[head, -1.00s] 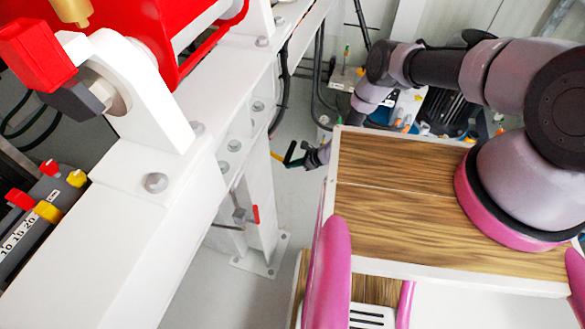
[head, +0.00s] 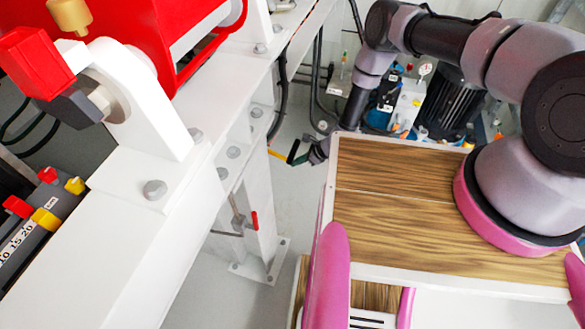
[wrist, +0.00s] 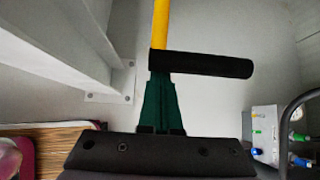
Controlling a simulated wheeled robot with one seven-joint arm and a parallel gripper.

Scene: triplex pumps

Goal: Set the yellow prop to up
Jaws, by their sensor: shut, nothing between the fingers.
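The yellow prop (wrist: 160,22) shows in the wrist view as a yellow bar coming down from the top edge. A black cylindrical bar (wrist: 205,65) lies crosswise at its lower end, pointing right. My gripper (wrist: 161,80) has dark green fingers that are shut and empty, with their tips at the black bar. I cannot tell whether they touch it. In the head view my gripper (head: 299,153) is beside the white frame leg, and a short piece of the yellow prop (head: 277,153) shows to its left. The prop's far end is hidden behind the frame.
A white steel frame (head: 110,245) runs along the left, with a red-handled valve (head: 254,221) on its leg. My wooden-topped base is at the right. A white unit with coloured fittings (head: 408,103) stands behind it. Grey floor is open below the gripper.

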